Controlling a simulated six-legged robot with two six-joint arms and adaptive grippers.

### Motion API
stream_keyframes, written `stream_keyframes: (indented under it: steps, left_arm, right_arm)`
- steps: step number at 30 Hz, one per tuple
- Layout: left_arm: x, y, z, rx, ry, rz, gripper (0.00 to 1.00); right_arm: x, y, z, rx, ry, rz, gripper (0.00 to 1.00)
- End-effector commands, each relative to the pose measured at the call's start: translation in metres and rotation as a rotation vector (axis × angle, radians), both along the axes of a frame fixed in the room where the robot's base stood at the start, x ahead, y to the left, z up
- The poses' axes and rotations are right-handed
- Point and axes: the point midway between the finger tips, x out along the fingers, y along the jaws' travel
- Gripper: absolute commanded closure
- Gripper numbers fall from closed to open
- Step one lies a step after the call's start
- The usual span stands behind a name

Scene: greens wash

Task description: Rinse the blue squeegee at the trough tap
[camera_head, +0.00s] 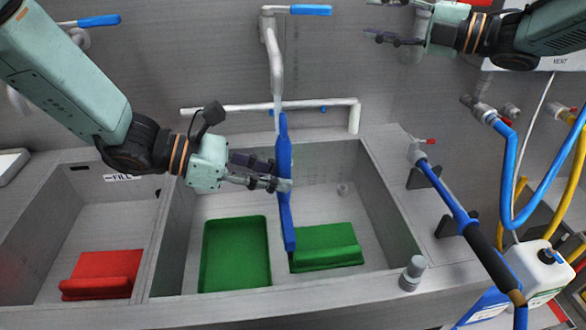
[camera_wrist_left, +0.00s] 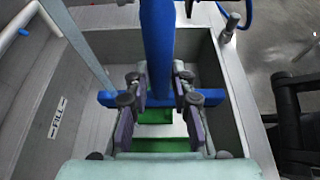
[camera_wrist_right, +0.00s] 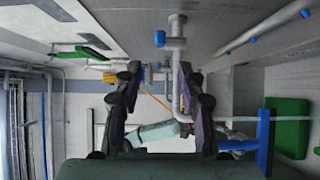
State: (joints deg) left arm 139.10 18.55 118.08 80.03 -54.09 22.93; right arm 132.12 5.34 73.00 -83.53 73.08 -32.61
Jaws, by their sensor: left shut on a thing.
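My left gripper (camera_head: 275,184) is shut on the blue squeegee (camera_head: 286,225) above the right basin of the trough (camera_head: 395,230). In the head view the squeegee hangs as a long upright blue piece, its top just below the spout of the trough tap (camera_head: 275,60). In the left wrist view the squeegee (camera_wrist_left: 158,45) shows a thick handle and a crosspiece between the fingers (camera_wrist_left: 158,105). My right gripper (camera_head: 390,22) is open and empty, high at the right near the wall.
A green tray (camera_head: 235,255) and a green block (camera_head: 328,258) lie in the right basin. A red block (camera_head: 98,280) lies in the left basin. A blue and black spray lance (camera_head: 455,212) leans at the right, near hoses and a white jug (camera_head: 540,265).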

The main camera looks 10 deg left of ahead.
Motion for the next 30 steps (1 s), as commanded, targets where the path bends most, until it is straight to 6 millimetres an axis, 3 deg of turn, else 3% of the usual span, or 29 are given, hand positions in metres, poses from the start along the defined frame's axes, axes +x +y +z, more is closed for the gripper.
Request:
stream_keyframes:
  steps: [5,8,13,17,19,30]
  left_arm:
    - [0.0,0.0,0.0,-0.001,0.0,0.0,0.95]
    - [0.0,0.0,0.0,-0.001,0.0,0.0,0.95]
    - [0.0,0.0,0.0,-0.001,0.0,0.0,0.95]
    - [0.0,0.0,0.0,-0.001,0.0,0.0,0.95]
    - [0.0,0.0,0.0,-0.001,0.0,0.0,0.95]
    - [0.0,0.0,0.0,-0.001,0.0,0.0,0.95]
  right_arm:
    - [0.0,0.0,0.0,0.0,0.0,0.0,0.61]
    - [-0.007,0.001,0.0,-0.001,0.0,0.026,0.7]
    - [-0.036,0.003,-0.002,-0.002,0.001,0.136,0.84]
    - [-0.042,0.008,-0.002,-0.003,0.001,0.165,0.95]
    - [-0.04,0.016,-0.003,-0.005,0.002,0.165,1.0]
    - [-0.026,0.082,-0.004,-0.005,0.002,0.166,1.0]
